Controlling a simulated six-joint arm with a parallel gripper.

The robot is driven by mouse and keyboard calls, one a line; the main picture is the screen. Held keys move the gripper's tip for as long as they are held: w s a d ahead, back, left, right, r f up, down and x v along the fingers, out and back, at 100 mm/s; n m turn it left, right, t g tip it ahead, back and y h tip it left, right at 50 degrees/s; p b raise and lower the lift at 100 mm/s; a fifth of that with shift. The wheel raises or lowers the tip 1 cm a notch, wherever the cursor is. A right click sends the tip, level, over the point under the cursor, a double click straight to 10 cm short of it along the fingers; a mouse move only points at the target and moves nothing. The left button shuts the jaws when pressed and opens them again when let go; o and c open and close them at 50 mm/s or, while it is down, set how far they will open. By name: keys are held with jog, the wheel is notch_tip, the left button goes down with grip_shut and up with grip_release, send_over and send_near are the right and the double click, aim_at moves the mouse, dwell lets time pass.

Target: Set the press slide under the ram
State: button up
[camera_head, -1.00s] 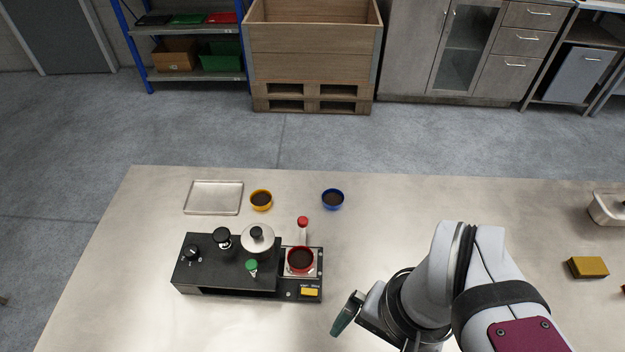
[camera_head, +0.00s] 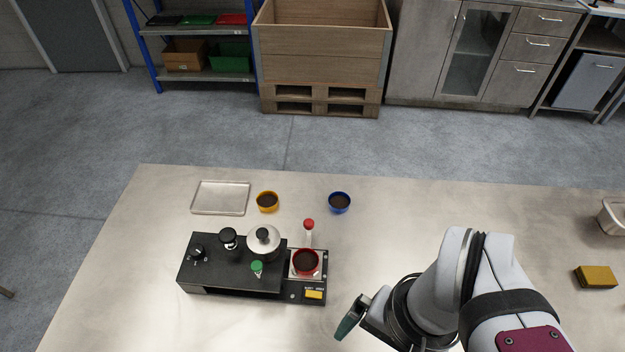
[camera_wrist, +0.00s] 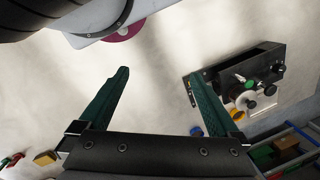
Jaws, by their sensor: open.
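The black press (camera_head: 215,265) stands on the steel table, left of my gripper in the head view and at right in the wrist view (camera_wrist: 262,60). On it are black knobs, a silver domed part (camera_head: 263,238) and a green knob (camera_head: 257,267). At its right end a pale slide plate (camera_head: 318,262) sits out beside the black housing, bearing a red dark-filled cup (camera_head: 306,262). A red-tipped handle (camera_head: 309,226) stands behind the cup. My gripper (camera_head: 350,318) is right of the press, apart from it. Its green fingers are spread and empty in the wrist view (camera_wrist: 160,74).
A yellow cup (camera_head: 267,202), a blue cup (camera_head: 340,202) and a shallow metal tray (camera_head: 220,198) lie behind the press. A yellow block (camera_head: 595,277) and a metal container (camera_head: 612,218) are far right.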

jog(key=w, duration=0.1)
jog(key=w+r, duration=0.1)
jog(key=w, duration=0.1)
jog(key=w+r, duration=0.1)
jog(key=w, duration=0.1)
jog(key=shift+a+r, duration=0.1)
jog(key=shift+a, duration=0.15)
jog(key=c, duration=0.5)
jog(key=shift+m+h, duration=0.3)
jog(key=shift+m, duration=0.2)
jog(key=w, duration=0.2)
jog(key=w+a+r, duration=0.1)
jog(key=w, duration=0.3)
jog(key=shift+w+a+r, duration=0.15)
jog(key=shift+w+r, duration=0.05)
jog(key=shift+w, duration=0.1)
jog(key=shift+c, duration=0.3)
jog(key=m+h, duration=0.1)
jog(key=m, duration=0.1)
send_over(309, 222)
notch_tip(309, 222, down, 5)
notch_tip(309, 222, down, 14)
jog(key=shift+f, duration=0.65)
jog(key=shift+c, duration=0.2)
